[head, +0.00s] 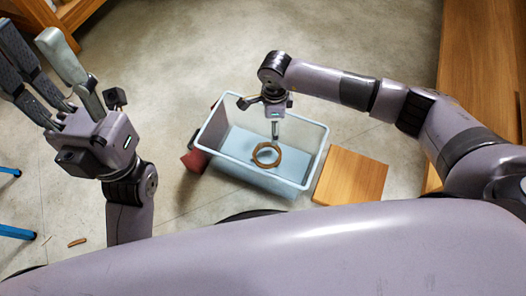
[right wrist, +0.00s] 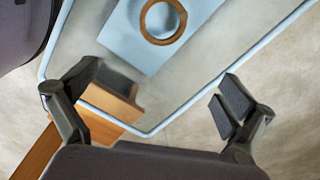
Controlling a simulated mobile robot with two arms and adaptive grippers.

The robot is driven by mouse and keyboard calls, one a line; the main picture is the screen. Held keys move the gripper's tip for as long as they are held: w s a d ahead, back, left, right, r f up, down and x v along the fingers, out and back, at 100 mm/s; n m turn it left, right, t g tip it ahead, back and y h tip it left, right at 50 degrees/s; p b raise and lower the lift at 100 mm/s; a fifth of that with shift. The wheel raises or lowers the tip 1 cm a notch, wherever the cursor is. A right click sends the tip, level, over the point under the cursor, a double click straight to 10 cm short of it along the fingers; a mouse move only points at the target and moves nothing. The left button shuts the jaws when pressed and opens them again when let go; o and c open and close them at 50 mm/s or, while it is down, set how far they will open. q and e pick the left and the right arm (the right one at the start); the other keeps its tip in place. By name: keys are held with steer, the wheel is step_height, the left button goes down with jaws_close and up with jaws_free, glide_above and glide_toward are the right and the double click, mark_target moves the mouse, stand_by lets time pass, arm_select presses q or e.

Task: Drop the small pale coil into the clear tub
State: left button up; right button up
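The clear tub (head: 313,150) stands on the floor, with a pale blue bottom and a light rim. A brown-tan ring (head: 267,154), the only coil-like thing I make out, shows inside the tub's outline over the blue bottom. It also shows at the top of the right wrist view (right wrist: 162,20); I cannot tell whether it touches the bottom. My right gripper (head: 275,132) points down over the tub. In the right wrist view its fingers (right wrist: 158,88) are spread, with the ring beyond them and not between them. My left gripper (head: 32,45) is raised at the left, fingers apart and empty.
A square wooden block or stool (head: 350,176) stands just right of the tub. A dark red object (head: 194,160) is at the tub's left side. A small brown piece (head: 77,242) lies on the floor at left. Wooden furniture (head: 480,70) runs along the right. The floor behind the tub is clear.

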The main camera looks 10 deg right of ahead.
steer(key=shift+r, duration=0.1)
step_height(320, 180, up, 12)
stand_by(0.5)
stand_by(0.5)
